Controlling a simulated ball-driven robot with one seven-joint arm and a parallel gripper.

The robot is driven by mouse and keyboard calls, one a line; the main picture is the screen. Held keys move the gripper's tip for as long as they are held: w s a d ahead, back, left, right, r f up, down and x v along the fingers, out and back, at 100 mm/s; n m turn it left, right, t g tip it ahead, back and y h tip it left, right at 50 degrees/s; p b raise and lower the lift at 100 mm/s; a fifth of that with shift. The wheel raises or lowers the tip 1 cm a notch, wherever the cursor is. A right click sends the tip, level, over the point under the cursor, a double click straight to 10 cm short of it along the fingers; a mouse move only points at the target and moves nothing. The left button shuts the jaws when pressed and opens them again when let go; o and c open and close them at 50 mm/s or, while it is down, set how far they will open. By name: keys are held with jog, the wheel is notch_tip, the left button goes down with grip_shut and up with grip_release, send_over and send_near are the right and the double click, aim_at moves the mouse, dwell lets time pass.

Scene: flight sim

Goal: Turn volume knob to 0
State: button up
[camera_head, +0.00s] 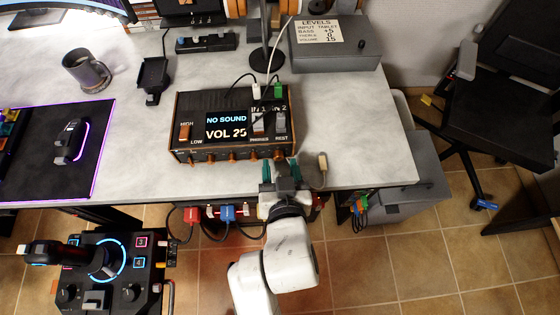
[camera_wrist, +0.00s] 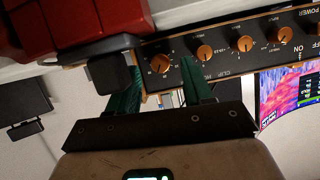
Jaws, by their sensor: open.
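The audio box (camera_head: 188,139) is dark with wooden edges and stands near the table's front edge. Its display (camera_head: 227,126) reads "NO SOUND" and "VOL 25". A row of copper knobs lines its front face. My gripper (camera_head: 281,167) is open at the box's right front corner. In the wrist view, its green fingers (camera_wrist: 160,78) lie on either side of the end knob (camera_wrist: 161,64); I cannot tell whether they touch it. Other knobs sit beside it, such as this one (camera_wrist: 204,52). The knob labels are too small to read, so which one is volume is unclear.
A note (camera_head: 320,33) headed "LEVELS" on a grey case lists volume 15. Cables with white and green plugs (camera_head: 278,90) rise from the box. A small tan connector (camera_head: 323,162) lies right of my gripper. Red and blue plugs (camera_head: 228,213) hang below the table edge.

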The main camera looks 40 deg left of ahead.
jog(key=shift+w+a+f, duration=0.3)
jog(key=shift+w+a, duration=0.05)
jog(key=shift+a, duration=0.15)
jog(key=shift+c, duration=0.3)
grip_shut()
